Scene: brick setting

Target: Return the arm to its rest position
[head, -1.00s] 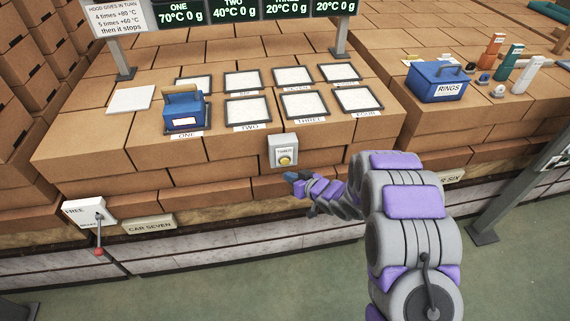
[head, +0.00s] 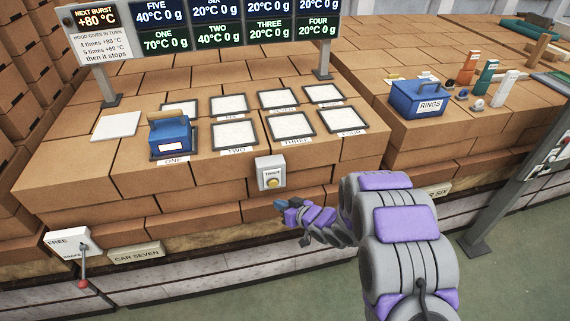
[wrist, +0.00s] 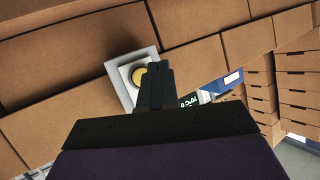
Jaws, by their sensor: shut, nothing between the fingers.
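My gripper (head: 281,204) is shut and empty at the end of my purple and grey arm. In the head view it is in front of the brick stack's front face, just below and right of the white TIMER box (head: 271,172) with its yellow button. In the wrist view the shut dark fingers (wrist: 156,86) overlap the lower part of the white box, just below the yellow button (wrist: 141,75). I cannot tell whether the fingertips touch anything.
A blue box (head: 170,136) with a wooden handle stands on pad ONE. Several white pads, such as TWO (head: 234,134), lie on the bricks. A blue RINGS box (head: 419,99) stands at right. A lever box (head: 73,243) hangs at lower left. Green floor (head: 500,270) is open at right.

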